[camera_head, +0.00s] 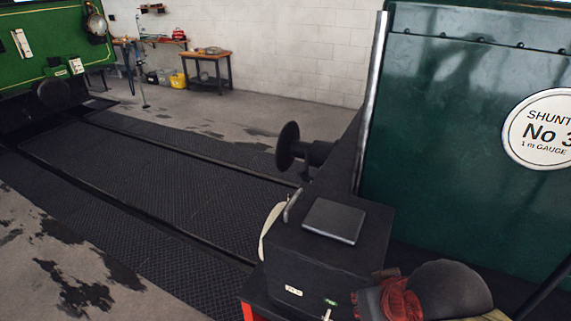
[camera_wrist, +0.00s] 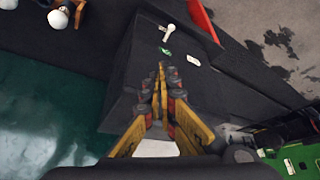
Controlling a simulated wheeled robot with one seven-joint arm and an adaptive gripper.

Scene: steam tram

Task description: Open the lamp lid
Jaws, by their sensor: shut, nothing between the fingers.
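A round lamp (camera_head: 97,24) with a brass-coloured rim is mounted on the front of the green vehicle (camera_head: 45,45) at the upper left of the head view. It is small and far off there, and I cannot make out its lid or whether that is open. My gripper (camera_wrist: 162,75) shows in the wrist view with its yellow fingers together and nothing between them. It is well away from the lamp. Part of the green vehicle also shows in the wrist view's lower right corner (camera_wrist: 290,158), but I cannot make out the lamp there.
A dark green locomotive (camera_head: 455,140) with a round white "SHUNT No 3" plate (camera_head: 541,130) stands close on the right. Its black buffer (camera_head: 288,145) juts out to the left. A workbench (camera_head: 208,58) stands against the back wall. The floor between the vehicles, with rails, looks clear.

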